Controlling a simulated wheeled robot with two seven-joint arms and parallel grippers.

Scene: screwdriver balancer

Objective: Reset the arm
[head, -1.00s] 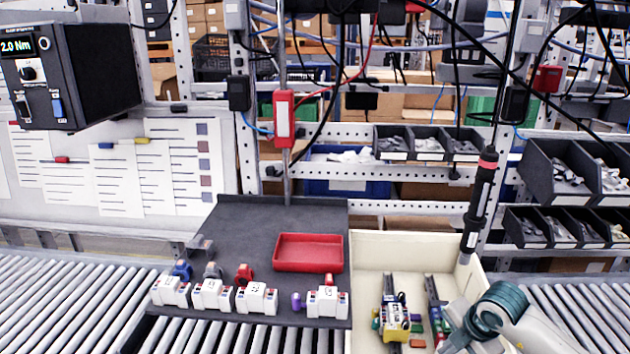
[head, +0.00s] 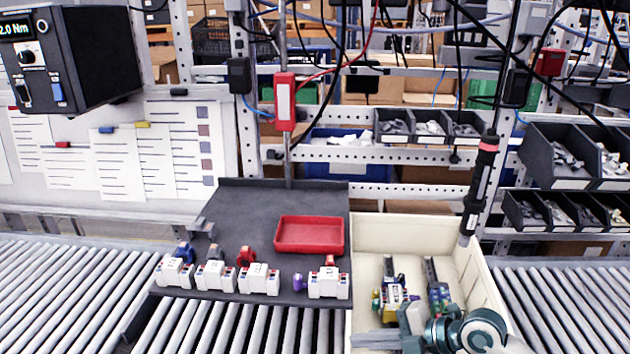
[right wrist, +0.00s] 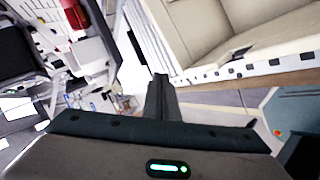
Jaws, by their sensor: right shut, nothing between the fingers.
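My right gripper (head: 368,341) is at the bottom of the head view, over the near part of the cream bin (head: 470,255). Its grey fingers point left, and they are shut and empty. In the right wrist view the closed fingers (right wrist: 160,95) stand up from the dark gripper body with nothing between them. My right arm comes in from the lower right. My left arm and gripper are not in the head view.
The cream bin holds coloured parts on two dark rails (head: 393,290). A black screwdriver (head: 480,190) hangs above its right side. A dark mat carries a red tray (head: 309,234) and several white terminal blocks (head: 259,279). Roller conveyors lie on both sides.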

